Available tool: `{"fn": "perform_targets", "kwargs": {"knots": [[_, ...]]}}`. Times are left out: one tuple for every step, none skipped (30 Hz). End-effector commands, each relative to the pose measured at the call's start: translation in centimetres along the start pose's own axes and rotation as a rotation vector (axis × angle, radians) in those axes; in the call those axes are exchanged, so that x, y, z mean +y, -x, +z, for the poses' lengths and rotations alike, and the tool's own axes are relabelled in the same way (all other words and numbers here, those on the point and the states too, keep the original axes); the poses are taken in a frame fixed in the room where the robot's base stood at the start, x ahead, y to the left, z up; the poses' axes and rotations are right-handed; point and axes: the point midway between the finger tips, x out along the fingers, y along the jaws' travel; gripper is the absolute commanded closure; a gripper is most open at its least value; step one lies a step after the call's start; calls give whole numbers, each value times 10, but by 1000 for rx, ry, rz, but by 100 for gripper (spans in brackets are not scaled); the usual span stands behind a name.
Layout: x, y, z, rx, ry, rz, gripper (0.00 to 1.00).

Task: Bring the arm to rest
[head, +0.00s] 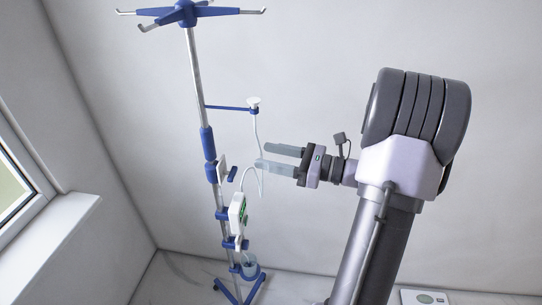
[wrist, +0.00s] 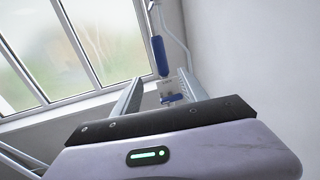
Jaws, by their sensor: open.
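My gripper (head: 272,158) is in the middle of the head view, at the end of my grey arm, pointing left. Its two fingers are apart with nothing seen held between them. In the wrist view, my gripper (wrist: 158,90) shows its two fingers spread, with part of the IV stand visible beyond and between them. In the head view the fingertips appear close to a thin white tube (head: 259,140) on the stand. I cannot tell whether they touch it.
An IV stand (head: 195,92) with blue fittings and hooks stands left of my gripper. A pump with a green display (head: 237,213) is clamped on it. A window (head: 14,190) is at the far left; it also shows in the wrist view (wrist: 100,35). The wall behind is bare.

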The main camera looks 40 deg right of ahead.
Motion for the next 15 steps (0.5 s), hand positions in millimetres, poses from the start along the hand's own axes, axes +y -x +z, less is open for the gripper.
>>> {"fn": "perform_targets", "kwargs": {"knots": [[0, 1, 0, 0, 0, 0, 49], [0, 2, 0, 0, 0, 0, 49], [0, 2, 0, 0, 0, 1, 49], [0, 2, 0, 0, 0, 1, 49], [0, 1, 0, 0, 0, 1, 49], [0, 1, 0, 0, 0, 1, 49], [0, 1, 0, 0, 0, 1, 49], [0, 1, 0, 0, 0, 1, 49], [0, 1, 0, 0, 0, 1, 49], [0, 1, 0, 0, 0, 1, 49], [0, 1, 0, 0, 0, 1, 49], [0, 1, 0, 0, 0, 1, 49], [1, 0, 0, 3, 3, 5, 49], [5, -3, -1, 11, 11, 18, 49], [16, -12, -2, 33, 32, 54, 49]]}}
